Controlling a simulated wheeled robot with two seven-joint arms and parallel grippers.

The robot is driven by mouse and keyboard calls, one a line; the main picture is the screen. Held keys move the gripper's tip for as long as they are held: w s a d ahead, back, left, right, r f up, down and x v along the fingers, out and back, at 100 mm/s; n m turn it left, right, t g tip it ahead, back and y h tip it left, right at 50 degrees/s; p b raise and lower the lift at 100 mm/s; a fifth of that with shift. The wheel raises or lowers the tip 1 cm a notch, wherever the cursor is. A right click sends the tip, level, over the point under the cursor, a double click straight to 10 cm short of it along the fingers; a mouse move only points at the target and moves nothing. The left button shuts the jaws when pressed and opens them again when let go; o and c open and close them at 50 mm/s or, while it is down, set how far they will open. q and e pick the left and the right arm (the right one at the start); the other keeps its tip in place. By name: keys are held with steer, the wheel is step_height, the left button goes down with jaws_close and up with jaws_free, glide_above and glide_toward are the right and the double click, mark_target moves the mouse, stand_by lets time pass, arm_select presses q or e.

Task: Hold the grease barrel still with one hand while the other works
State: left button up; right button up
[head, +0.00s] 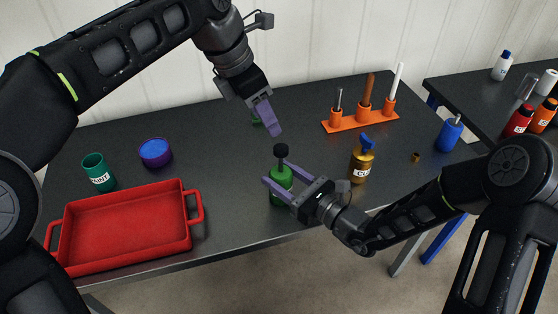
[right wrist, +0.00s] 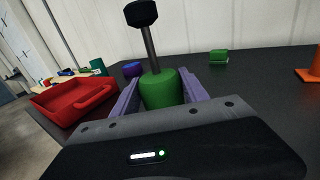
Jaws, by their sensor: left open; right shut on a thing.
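The grease barrel appears to be the green round body (head: 281,175) near the front middle of the table, upright, with a rod and a black knob (head: 281,150) above it. In the right wrist view the green barrel (right wrist: 160,90) stands between the purple fingers, and its knob (right wrist: 141,14) is raised on a grey rod. My right gripper (head: 275,172) is shut on the barrel from the right, a finger on each side. My left gripper (head: 271,128) is open and empty, pointing down just above and behind the knob, apart from it.
A red tray (head: 190,207), a green cup (head: 98,172) and a blue-purple round container (head: 155,153) are at left. A gold bottle (head: 361,166) with a blue top stands right of the barrel. An orange rack (head: 345,125), a blue bottle (head: 449,134) and a small green block (right wrist: 219,57) are farther back.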

mark_target(281, 162)
arm_select(q)
steer(key=shift+o, duration=0.6)
steer(key=shift+s+d+r, duration=0.2)
steer(key=shift+s+d, duration=0.35)
steer(key=shift+s, duration=0.05)
steer(key=f+m, duration=0.1)
steer(key=m, duration=0.8)
steer(key=f+m+t+y, duration=0.1)
steer(key=m, duration=0.9)
steer(key=d+f+m+t, duration=0.1)
steer(key=m, duration=0.8)
steer(key=shift+m+y, duration=0.4)
steer(key=shift+f, duration=0.1)
steer(key=x, duration=1.2)
steer(key=shift+w, duration=0.15)
steer(key=shift+c, duration=0.3)
